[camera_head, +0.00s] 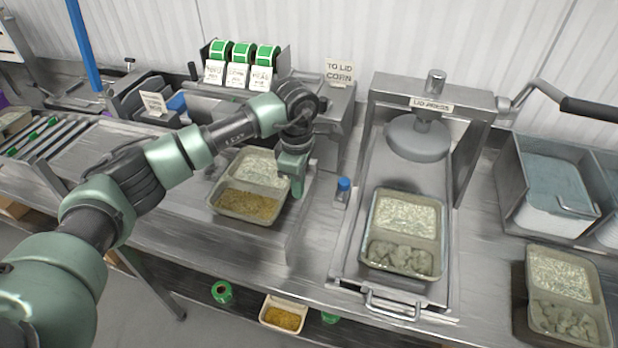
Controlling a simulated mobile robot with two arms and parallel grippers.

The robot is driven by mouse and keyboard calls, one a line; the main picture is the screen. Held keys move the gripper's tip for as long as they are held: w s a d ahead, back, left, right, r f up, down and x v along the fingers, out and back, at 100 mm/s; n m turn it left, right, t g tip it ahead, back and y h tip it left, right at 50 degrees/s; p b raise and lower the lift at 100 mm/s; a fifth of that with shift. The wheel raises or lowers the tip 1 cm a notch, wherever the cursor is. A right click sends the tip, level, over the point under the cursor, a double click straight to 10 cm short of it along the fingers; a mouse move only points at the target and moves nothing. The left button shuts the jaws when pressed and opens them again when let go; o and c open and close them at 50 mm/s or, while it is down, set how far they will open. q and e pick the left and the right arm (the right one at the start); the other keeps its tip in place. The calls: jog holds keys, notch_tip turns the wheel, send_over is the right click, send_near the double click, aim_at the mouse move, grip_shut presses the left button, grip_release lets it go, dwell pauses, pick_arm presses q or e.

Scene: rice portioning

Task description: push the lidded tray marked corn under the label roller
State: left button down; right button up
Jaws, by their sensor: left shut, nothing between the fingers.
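The tray with corn-yellow filling (247,205) in its front part and pale rice behind sits on a steel platform left of centre. I cannot make out a mark on it or clearly see its lid. My left gripper (296,188) is shut and empty, pointing down at the tray's right side; I cannot tell whether it touches. Three green label rolls (243,52) stand in a holder behind, with white labels hanging from them. My left arm crosses in front of the area below them, so the label roller is not clearly seen. My right gripper is not in view.
A lid press (417,140) stands right of centre, with a rice and grey-filled tray (402,258) in it. A similar tray (530,295) lies at far right, below steel bins (519,200). A "TO LID CORN" sign (340,72) stands behind. A blue-capped item (343,184) stands beside the press.

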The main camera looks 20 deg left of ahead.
pick_arm(q)
jog(key=shift+a, duration=0.2)
jog(key=shift+w, duration=0.1)
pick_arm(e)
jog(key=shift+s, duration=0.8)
